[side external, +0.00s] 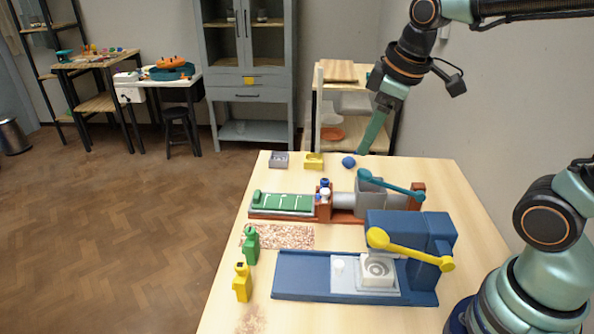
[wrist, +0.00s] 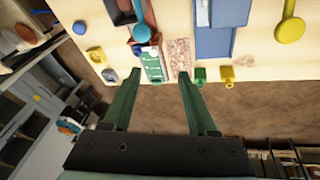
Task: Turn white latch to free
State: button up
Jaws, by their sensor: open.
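I cannot surely tell which part is the white latch. A small white piece (side external: 339,264) sits on the pale plate of the blue machine (side external: 300,275), left of a white block with a round recess (side external: 377,269). White bars also show on the green slab (side external: 284,202) of the red-brown and grey machine, and this slab shows in the wrist view (wrist: 152,64). My gripper (side external: 362,151) is above the table's far end, apart from both machines. In the wrist view my gripper (wrist: 159,75) is open, with nothing between its fingers.
A blue ball (side external: 349,162), a yellow block (side external: 314,161) and a grey block (side external: 279,160) lie at the far end. Green (side external: 251,245) and yellow (side external: 242,283) bottles stand at the left edge.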

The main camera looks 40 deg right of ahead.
aim_at(326, 190)
jog(key=w+f+n+g, duration=0.4)
jog(key=w+f+n, duration=0.1)
jog(key=w+n, duration=0.6)
jog(key=shift+n, duration=0.7)
jog(key=f, duration=0.8)
jog(key=s+f, duration=0.1)
jog(key=f, duration=0.2)
jog(key=shift+f, duration=0.4)
grip_shut()
